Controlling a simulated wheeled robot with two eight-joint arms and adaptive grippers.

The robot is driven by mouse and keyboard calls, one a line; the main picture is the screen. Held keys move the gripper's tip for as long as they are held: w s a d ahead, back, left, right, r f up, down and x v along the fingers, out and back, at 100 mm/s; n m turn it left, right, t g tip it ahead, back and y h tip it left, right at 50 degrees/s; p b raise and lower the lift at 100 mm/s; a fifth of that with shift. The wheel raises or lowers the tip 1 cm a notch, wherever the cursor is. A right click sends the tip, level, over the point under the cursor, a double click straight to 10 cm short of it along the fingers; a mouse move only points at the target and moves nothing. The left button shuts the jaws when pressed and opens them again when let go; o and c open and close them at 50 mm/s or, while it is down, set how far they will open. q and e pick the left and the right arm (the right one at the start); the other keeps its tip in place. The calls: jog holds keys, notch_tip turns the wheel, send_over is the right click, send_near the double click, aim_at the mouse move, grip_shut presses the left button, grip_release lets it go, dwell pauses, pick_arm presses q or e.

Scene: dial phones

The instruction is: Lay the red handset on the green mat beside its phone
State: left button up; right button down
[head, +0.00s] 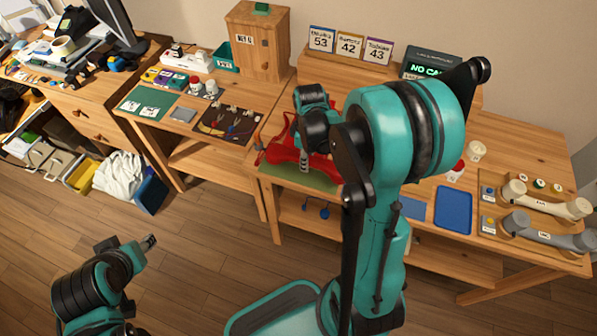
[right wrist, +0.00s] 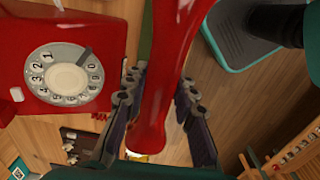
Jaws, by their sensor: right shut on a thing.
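The red handset (right wrist: 165,60) runs lengthwise through the middle of the right wrist view. My right gripper (right wrist: 155,105) has its fingers on both sides of it and is shut on it. The red phone (right wrist: 60,75), with its white dial, is beside the handset. In the head view my right gripper (head: 304,165) points down among red parts over the green mat (head: 300,179), at the table's front edge. My arm hides much of this area, and I cannot tell whether the handset touches the mat. My left gripper (head: 148,242) is low at the left, away from the tables; its opening is unclear.
A blue tray (head: 453,208) lies right of my arm. Cream (head: 545,202) and grey (head: 545,232) handsets lie at the far right. A dark mat with cables (head: 228,124) and a wooden box (head: 258,42) are to the left. Number cards (head: 348,45) stand behind.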

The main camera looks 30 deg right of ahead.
aim_at(299, 174)
jog(key=shift+w+a+f+b, duration=0.35)
jog(key=shift+w+a+f, duration=0.5)
jog(key=shift+w, duration=0.2)
jog(key=shift+f+b, duration=0.9)
jog(key=shift+f, duration=1.05)
jog(key=shift+f, duration=0.15)
jog(key=c, duration=1.2)
grip_release()
